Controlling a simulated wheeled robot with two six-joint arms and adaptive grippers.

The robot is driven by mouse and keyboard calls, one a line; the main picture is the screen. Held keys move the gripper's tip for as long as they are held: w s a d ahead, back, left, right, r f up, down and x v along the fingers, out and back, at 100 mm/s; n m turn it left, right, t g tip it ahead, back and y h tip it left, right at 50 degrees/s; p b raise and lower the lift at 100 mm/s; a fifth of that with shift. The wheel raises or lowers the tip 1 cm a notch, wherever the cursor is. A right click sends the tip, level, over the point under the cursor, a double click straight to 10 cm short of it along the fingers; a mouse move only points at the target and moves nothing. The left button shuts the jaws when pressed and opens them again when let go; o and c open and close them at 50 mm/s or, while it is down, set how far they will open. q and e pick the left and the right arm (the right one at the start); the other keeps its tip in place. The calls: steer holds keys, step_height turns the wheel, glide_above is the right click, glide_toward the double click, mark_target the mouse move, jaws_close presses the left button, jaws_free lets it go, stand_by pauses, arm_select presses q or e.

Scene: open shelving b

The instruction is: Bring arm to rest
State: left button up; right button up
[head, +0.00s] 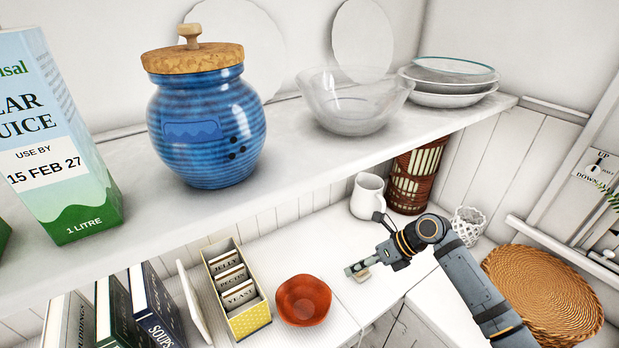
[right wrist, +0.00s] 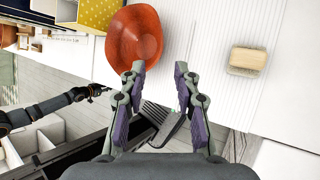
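My right gripper (head: 352,269) is above the white counter, just right of the red-orange bowl, with its arm coming in from the lower right. In the right wrist view its two fingertips (right wrist: 159,68) are apart with nothing held between them. A small tan block (right wrist: 247,60) lies on the counter to the right of the fingers; in the head view it shows partly behind the gripper (head: 363,276). My left arm is out of the head view. In the right wrist view a dark arm comes in from the left, ending in a small, unclear left gripper (right wrist: 95,90).
The red-orange bowl (head: 303,300) stands beside a yellow box of cards (head: 240,300). A white mug (head: 367,196), a brown lantern (head: 416,178) and a woven tray (head: 545,300) are around the arm. The upper shelf (head: 300,165) holds a blue jar (head: 207,130) and glass bowl (head: 352,105).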

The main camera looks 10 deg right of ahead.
steer(key=s+a+f+n+h, duration=0.1)
steer(key=s+f+n, duration=0.1)
steer(key=n, duration=0.4)
steer(key=s+a+f+n+h, duration=0.1)
steer(key=s+f+n, duration=0.1)
steer(key=s+n, duration=0.2)
steer(key=s+a+f+n+h, duration=0.1)
steer(key=s+f+n+h, duration=0.1)
steer(key=n, duration=0.5)
steer(key=shift+s+a+f+n, duration=0.35)
steer(key=shift+s+f, duration=0.25)
steer(key=shift+s, duration=0.25)
steer(key=s+d+r+n+h, duration=0.1)
steer(key=s+d+n+h, duration=0.1)
steer(key=s+n, duration=0.35)
steer(key=s+d+n+h, duration=0.2)
steer(key=s+n+h, duration=0.1)
steer(key=n, duration=0.6)
step_height(320, 180, down, 27)
steer(key=s+d+g, duration=0.1)
steer(key=s+d, duration=0.2)
steer(key=s+f+g, duration=0.1)
steer(key=s+f, duration=1.3)
steer(key=s, duration=0.3)
steer(key=shift+s+d+f, duration=0.2)
steer(key=shift+d+f, duration=0.15)
